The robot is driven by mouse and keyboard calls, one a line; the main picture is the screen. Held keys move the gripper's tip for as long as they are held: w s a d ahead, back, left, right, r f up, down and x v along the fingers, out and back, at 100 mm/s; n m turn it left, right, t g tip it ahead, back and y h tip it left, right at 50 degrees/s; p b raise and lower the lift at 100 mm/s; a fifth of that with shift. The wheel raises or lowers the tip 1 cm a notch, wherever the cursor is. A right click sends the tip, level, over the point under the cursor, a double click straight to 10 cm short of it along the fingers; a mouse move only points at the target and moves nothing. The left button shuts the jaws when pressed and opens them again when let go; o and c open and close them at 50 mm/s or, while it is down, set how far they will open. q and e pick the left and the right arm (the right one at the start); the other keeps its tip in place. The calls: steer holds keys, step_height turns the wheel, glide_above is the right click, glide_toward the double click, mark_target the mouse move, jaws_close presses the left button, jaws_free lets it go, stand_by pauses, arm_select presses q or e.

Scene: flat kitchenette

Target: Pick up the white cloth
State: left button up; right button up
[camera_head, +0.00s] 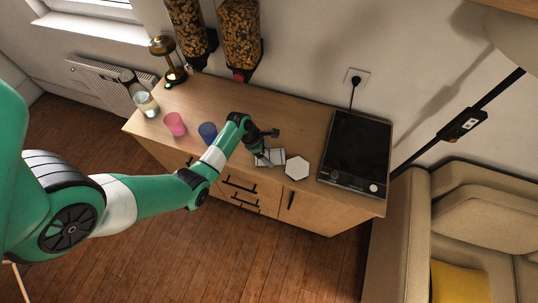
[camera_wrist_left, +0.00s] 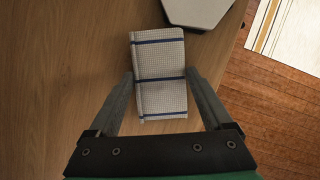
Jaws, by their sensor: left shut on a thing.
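The white cloth (camera_wrist_left: 158,52) is folded into a rectangle with dark blue stripes and lies on the wooden countertop. In the head view the cloth (camera_head: 277,156) is small and partly covered by my gripper. My left gripper (camera_wrist_left: 159,76) has one finger on each long side of the cloth and is shut on it. In the head view the left gripper (camera_head: 262,158) reaches down to the counter from the left. The cloth appears to be still at counter level. My right gripper is in neither view.
A white hexagonal piece (camera_head: 297,168) lies just right of the cloth. A blue cup (camera_head: 208,132) and a pink cup (camera_head: 175,124) stand to the left. A black cooktop (camera_head: 357,150) is at the right. The counter's front edge is close to the cloth.

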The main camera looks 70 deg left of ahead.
mark_target(273, 155)
arm_select(q)
step_height(273, 155, up, 3)
steer(key=shift+r+p, duration=0.1)
steer(key=shift+p, duration=0.65)
steer(key=s+d+r+p, duration=0.65)
steer(key=d+r, duration=0.35)
steer(key=d, duration=0.2)
step_height(273, 155, up, 15)
steer(key=p, duration=1.3)
steer(key=shift+s+f+p, duration=0.2)
steer(key=shift+s+p, duration=0.1)
steer(key=shift+p, duration=0.1)
